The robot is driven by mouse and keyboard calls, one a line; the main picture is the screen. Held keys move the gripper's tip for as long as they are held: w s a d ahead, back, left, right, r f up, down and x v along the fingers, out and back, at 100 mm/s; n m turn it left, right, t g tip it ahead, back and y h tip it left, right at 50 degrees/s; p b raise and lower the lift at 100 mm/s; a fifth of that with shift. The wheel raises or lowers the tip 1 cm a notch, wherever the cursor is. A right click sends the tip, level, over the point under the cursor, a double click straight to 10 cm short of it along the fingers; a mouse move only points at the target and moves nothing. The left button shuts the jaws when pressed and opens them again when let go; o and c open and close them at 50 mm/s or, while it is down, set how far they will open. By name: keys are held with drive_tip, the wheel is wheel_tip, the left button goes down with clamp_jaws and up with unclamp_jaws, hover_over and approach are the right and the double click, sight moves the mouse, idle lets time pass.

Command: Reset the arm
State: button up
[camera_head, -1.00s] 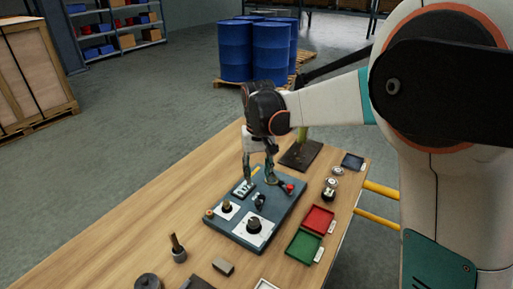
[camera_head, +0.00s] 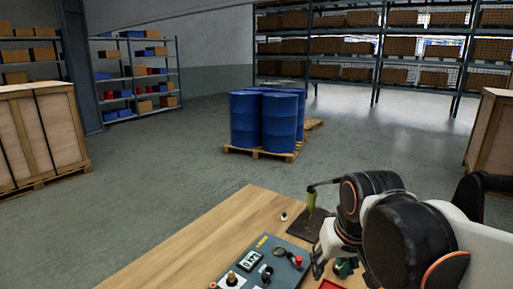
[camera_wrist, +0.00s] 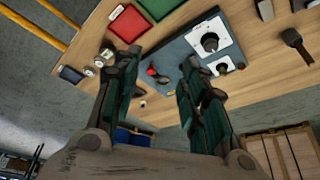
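My gripper (camera_head: 332,268) is at the lower right of the head view, beside the right edge of the dark control panel (camera_head: 290,243). The arm is folded behind it at the right. In the wrist view my gripper (camera_wrist: 160,62) shows two green and dark fingers spread apart with nothing between them. Beyond the fingers lie the table and the panel (camera_wrist: 172,58), with a red knob (camera_wrist: 152,72) seen between the fingertips. The near part of the panel is cut off in the head view.
The wooden table (camera_head: 200,245) holds a red tray (camera_wrist: 128,22), a green tray (camera_wrist: 165,6) and a dark stand plate (camera_head: 305,224). Blue drums (camera_head: 280,120) stand on a pallet beyond. Crates (camera_head: 38,135) and shelves (camera_head: 135,75) line the room, with open floor between.

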drive_tip(key=s+d+f+t, duration=0.2)
drive_tip(key=s+d+t, duration=0.1)
drive_tip(key=s, duration=0.5)
drive_tip(key=shift+s+d+m, duration=0.3)
drive_tip(key=shift+d, duration=0.45)
